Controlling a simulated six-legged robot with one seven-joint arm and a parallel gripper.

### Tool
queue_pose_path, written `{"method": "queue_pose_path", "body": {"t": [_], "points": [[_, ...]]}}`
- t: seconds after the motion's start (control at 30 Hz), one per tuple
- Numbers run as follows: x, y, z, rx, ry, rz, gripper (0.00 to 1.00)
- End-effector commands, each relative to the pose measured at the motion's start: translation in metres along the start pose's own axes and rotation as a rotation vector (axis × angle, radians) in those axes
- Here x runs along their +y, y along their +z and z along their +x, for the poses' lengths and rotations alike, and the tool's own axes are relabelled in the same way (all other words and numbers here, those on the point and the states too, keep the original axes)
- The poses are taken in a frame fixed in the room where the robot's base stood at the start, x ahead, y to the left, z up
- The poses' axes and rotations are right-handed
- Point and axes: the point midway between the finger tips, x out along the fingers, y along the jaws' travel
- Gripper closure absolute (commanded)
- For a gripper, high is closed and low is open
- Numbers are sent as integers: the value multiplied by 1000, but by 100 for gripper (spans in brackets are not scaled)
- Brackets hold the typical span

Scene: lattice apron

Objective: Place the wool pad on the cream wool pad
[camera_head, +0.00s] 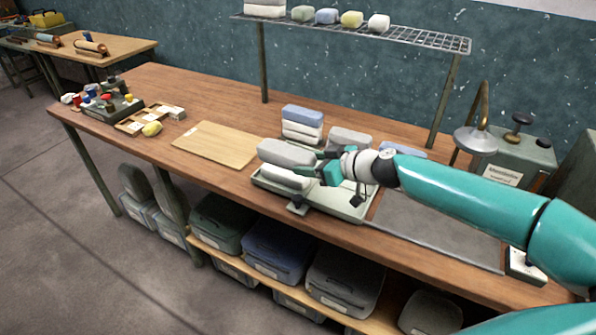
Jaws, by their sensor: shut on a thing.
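My gripper (319,163) is shut on a grey wool pad (284,152) at the middle of the bench. The pad is about level. A cream pad (286,178) lies right beneath it in a shallow pale tray (338,209). I cannot tell whether the two pads touch. Behind them stands a stack with a blue pad (303,115) on top of cream pads (302,131). Another grey pad (348,137) lies behind my gripper, and part of a blue pad (405,151) shows behind my arm.
A wooden board (214,145) lies left of the tray. A grey mat (440,225) lies to the right. A wire shelf (420,38) with several pads stands over the bench's back. The bench (190,92) is bare at the back left.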

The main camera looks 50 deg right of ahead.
Motion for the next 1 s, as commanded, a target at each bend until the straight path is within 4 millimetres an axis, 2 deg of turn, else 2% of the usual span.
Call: {"method": "queue_pose_path", "body": {"t": [0.3,0.53,0.8,1.0], "points": [[45,9,50,1,-4,0,68],[67,39,85,1,-7,0,68],[80,54,102,0,-6,-1,68],[79,79,111,1,-5,0,68]]}}
